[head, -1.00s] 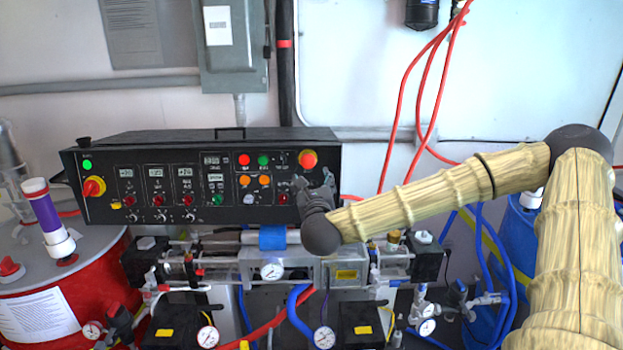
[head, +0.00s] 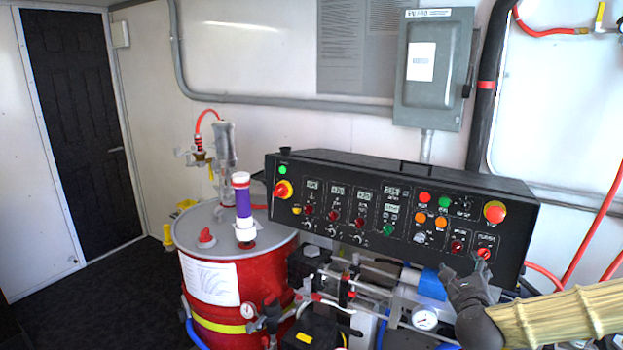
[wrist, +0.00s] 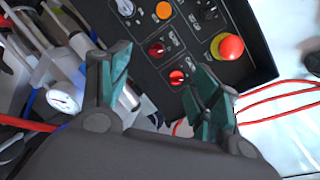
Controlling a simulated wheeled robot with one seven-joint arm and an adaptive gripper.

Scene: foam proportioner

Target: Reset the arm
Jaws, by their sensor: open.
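My arm (head: 560,318) reaches in from the lower right of the head view. My gripper (head: 480,275) is at the lower right of the black control panel (head: 325,205), near a small red knob (head: 484,253). In the wrist view my gripper (wrist: 160,95) has its two teal-padded fingers apart, with nothing held between them. The red knob (wrist: 177,76) shows beyond the gap between the fingers. Whether a fingertip touches the panel is hard to tell.
A large red emergency button (head: 495,212) sits above the gripper. Valves and a gauge (head: 425,317) are below the panel. A red drum (head: 215,315) stands at the left. Red hoses (head: 598,225) hang at the right. Dark floor (head: 90,300) lies open before the door.

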